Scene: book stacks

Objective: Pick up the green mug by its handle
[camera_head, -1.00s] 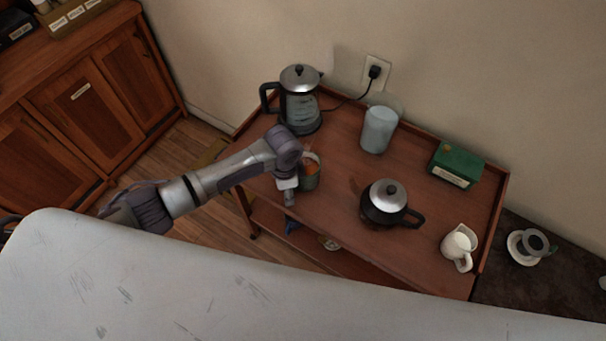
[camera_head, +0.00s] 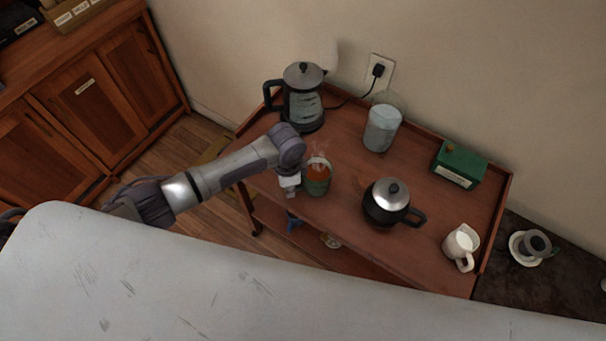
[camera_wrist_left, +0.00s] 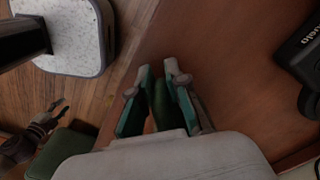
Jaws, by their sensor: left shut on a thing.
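The green mug (camera_head: 318,182) stands near the left front edge of the wooden cart top. It has an orange-brown content, and wisps like steam rise above it. My left gripper (camera_head: 292,190) is at the mug's left side, pointing down, shut on it. The handle is hidden by the gripper in the head view. In the left wrist view the fingers of my left gripper (camera_wrist_left: 158,74) have teal pads close together, with a narrow dark green piece between them. I cannot tell there whether the mug is lifted.
On the cart (camera_head: 345,222) stand a glass-and-steel kettle (camera_head: 303,100), a clear jar (camera_head: 381,128), a dark pot with steel lid (camera_head: 388,202), a green box (camera_head: 459,165) and a white jug (camera_head: 461,245). A pale surface (camera_head: 200,290) fills the foreground.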

